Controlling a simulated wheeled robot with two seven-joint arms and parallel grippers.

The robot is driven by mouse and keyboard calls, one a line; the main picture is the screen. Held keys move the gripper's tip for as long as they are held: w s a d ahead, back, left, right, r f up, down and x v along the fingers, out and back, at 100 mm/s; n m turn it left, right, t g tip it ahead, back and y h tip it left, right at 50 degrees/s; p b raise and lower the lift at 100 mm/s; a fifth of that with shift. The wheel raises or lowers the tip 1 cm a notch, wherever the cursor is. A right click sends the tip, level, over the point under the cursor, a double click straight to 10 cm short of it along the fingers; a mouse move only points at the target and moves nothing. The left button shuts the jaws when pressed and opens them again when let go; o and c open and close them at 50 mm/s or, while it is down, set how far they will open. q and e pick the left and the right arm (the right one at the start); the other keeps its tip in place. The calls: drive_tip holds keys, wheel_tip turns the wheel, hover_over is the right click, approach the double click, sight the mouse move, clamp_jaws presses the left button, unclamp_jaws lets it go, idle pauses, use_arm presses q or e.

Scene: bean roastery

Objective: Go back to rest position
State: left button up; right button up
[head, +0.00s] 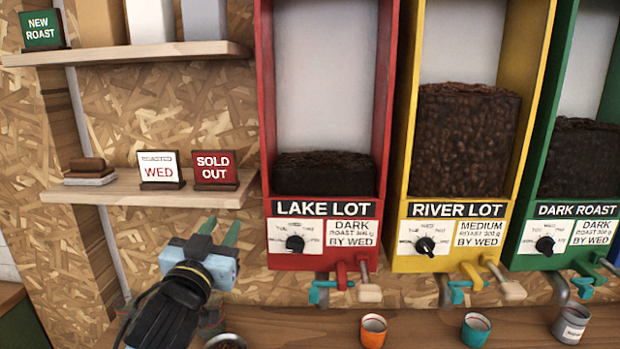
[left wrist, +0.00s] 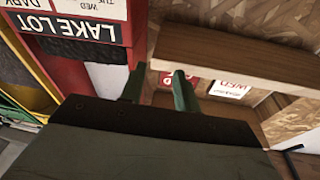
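My left gripper (head: 219,230) is in front of the wood-chip wall, below the lower shelf (head: 130,190) and left of the red Lake Lot dispenser (head: 265,110). Its two green fingers are apart with nothing between them; the gap also shows in the left wrist view (left wrist: 158,86). The gripper touches nothing that I can see. My right gripper is in neither view.
A white WED sign (head: 160,171) and a red SOLD OUT sign (head: 215,170) stand on the lower shelf. Yellow River Lot (head: 402,130) and green Dark Roast (head: 545,100) dispensers stand to the right. Orange (head: 373,333), teal (head: 475,331) and grey (head: 570,325) cups stand on the counter.

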use_arm(q)
drive_tip(key=s+a+f+n+g+y, duration=0.15)
drive_tip(key=s+f+g, duration=0.25)
drive_tip(key=s+f, duration=0.5)
drive_tip(key=s+a+f+g+y, duration=0.1)
drive_tip(key=s+a+f+g, duration=0.3)
drive_tip(key=f, duration=0.9)
drive_tip(key=s+f+g, duration=0.4)
drive_tip(key=s+f, duration=0.1)
drive_tip(key=s, duration=0.6)
drive_tip(key=s+f+g, duration=0.4)
drive_tip(key=s, duration=0.6)
wheel_tip(320, 180, down, 29)
drive_tip(key=s+g+b, duration=0.2)
drive_tip(key=b, duration=0.2)
drive_tip(key=s+a+f+b, duration=0.2)
drive_tip(key=s+f, duration=0.6)
drive_tip(key=f, duration=0.1)
drive_tip(key=s+a+f+m+b, duration=0.1)
drive_tip(key=s+f+b, duration=0.1)
drive_tip(key=s+f, duration=0.6)
wheel_tip(320, 180, down, 2)
drive_tip(key=shift+s+a+f+g, duration=0.1)
drive_tip(key=shift+s+a+g, duration=0.25)
drive_tip(key=shift+s+g, duration=0.05)
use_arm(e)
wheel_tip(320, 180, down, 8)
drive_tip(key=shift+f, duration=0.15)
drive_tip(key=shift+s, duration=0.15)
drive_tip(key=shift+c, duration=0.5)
